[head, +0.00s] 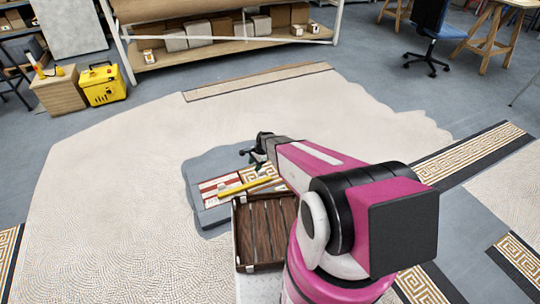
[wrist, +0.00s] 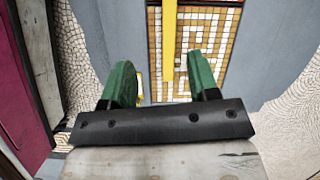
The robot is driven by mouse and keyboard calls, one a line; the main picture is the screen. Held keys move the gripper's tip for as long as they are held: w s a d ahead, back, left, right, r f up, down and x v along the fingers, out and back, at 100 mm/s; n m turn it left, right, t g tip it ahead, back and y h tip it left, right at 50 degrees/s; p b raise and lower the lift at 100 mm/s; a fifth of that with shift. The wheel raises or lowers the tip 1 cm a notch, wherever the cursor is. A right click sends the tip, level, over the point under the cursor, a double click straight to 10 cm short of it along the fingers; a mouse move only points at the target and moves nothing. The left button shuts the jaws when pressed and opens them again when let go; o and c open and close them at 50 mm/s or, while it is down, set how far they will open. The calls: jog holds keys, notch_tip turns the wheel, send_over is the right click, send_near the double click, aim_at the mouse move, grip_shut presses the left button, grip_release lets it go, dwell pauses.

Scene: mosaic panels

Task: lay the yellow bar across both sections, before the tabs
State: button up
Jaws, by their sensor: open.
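The yellow bar (head: 245,187) lies slantwise over the patterned mosaic sections in the head view. One section (head: 210,187) is red and white; the other (head: 272,171) has a gold-and-white key pattern. In the wrist view, the bar (wrist: 168,35) runs down from the top edge over a gold-and-white section (wrist: 213,45) and ends between my fingers in the picture. My gripper (wrist: 160,74) is open, its two green fingers apart on either side of the bar's line. I see no contact with the bar. In the head view, my arm hides part of the key-pattern section. I cannot make out the tabs clearly.
A brown slatted wooden tray (head: 242,255) stands just in front of the sections, beside my arm. Pale mosaic floor (head: 120,190) spreads around the grey patch (head: 200,165). A patterned border strip (head: 465,155) lies at right. A yellow case (head: 103,85) stands far left.

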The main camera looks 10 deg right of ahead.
jog(key=s+d+r+n+h, duration=0.1)
jog(key=s+d+r+n, duration=0.3)
jog(key=r, duration=0.6)
jog(key=s+d+r+n+h, duration=0.1)
jog(key=s+d+r+n, duration=0.3)
jog(key=s+r, duration=0.4)
jog(key=s+d+r+n+t+h, duration=0.1)
jog(key=s+d+r+n, duration=0.3)
jog(key=r, duration=1)
jog(key=shift+s+d+n+h, duration=0.4)
jog(key=shift+s, duration=0.85)
